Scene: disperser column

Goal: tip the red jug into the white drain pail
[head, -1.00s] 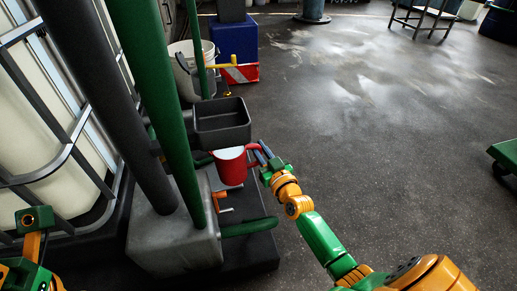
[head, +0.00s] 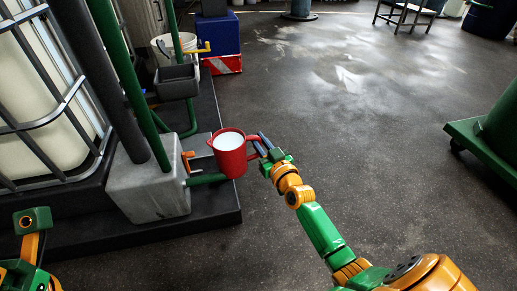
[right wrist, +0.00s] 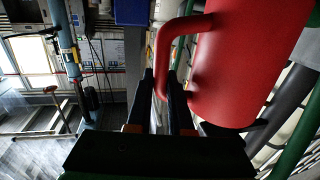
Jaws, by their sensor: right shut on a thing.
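The red jug (head: 229,160) is upright in the head view, its open top showing white inside; I cannot tell whether that is liquid or lining. My right gripper (head: 260,146) reaches it from the right and is shut on its handle. In the right wrist view the jug (right wrist: 240,70) fills the upper right, and its handle runs between the gripper's fingers (right wrist: 161,88). The white pail (head: 160,44) stands at the back left, partly hidden by a dark tray and green pipe. Part of my left arm shows at lower left; its gripper is out of view.
A dark tray (head: 178,82) on a green post stands between jug and pail. A grey block (head: 148,186) with a green pipe is close left of the jug, on a dark platform (head: 215,203). A blue box (head: 217,36) is behind.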

